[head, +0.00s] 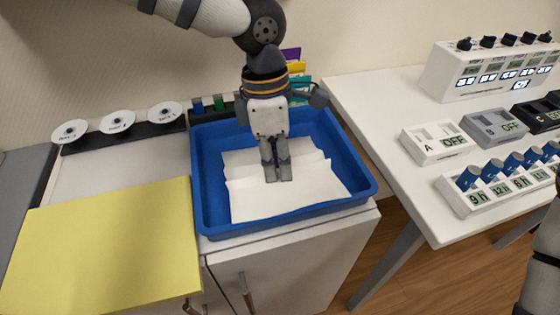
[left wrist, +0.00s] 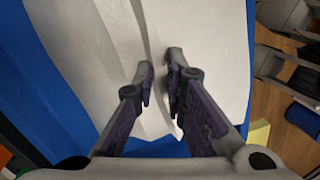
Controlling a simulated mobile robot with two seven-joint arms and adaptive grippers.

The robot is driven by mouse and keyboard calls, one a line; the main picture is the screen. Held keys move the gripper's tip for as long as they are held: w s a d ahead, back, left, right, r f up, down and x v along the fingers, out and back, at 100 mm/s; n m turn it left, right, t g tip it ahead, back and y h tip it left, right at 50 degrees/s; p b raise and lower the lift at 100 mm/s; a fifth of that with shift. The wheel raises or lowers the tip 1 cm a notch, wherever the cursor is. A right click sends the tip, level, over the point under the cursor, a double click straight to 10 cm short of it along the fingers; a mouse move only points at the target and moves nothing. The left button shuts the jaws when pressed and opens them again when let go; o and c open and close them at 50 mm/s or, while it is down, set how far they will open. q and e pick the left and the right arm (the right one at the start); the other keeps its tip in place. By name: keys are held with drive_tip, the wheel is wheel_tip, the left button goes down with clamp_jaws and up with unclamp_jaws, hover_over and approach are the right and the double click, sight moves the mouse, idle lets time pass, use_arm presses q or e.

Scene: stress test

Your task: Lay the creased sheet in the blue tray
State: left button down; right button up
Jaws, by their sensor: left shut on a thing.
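The creased white sheet (head: 300,190) is over the floor of the blue tray (head: 372,190), within its rim, with a fold running across it. I cannot tell whether all of it rests on the tray floor. My left gripper (head: 278,179) points down over the middle of the sheet and is shut on it. In the left wrist view, the fingertips (left wrist: 160,66) are close together at the crease, and the sheet (left wrist: 90,60) spreads on both sides with blue tray around it. My right gripper is not in view.
A yellow sheet (head: 105,245) lies left of the tray. White discs (head: 117,121) stand behind it. Small coloured items (head: 219,103) are behind the tray. A white table (head: 375,100) at the right bears labelled switch boxes (head: 433,143) and blue cylinders in a holder (head: 492,170).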

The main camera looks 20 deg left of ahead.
use_arm(q)
drive_tip(key=shift+w+a+f, duration=0.35)
drive_tip(key=shift+a+f, duration=0.05)
drive_tip(key=shift+f, duration=0.05)
drive_tip(key=shift+s, duration=0.1)
drive_tip(key=c, duration=1.6)
unclamp_jaws()
drive_tip(key=shift+o, duration=0.2)
drive_tip(key=shift+d, duration=0.1)
wheel_tip(320, 180, up, 12)
drive_tip(key=w+a, duration=0.1)
drive_tip(key=shift+w+a, duration=0.2)
drive_tip(key=shift+a, duration=0.1)
drive_tip(key=shift+r, duration=0.1)
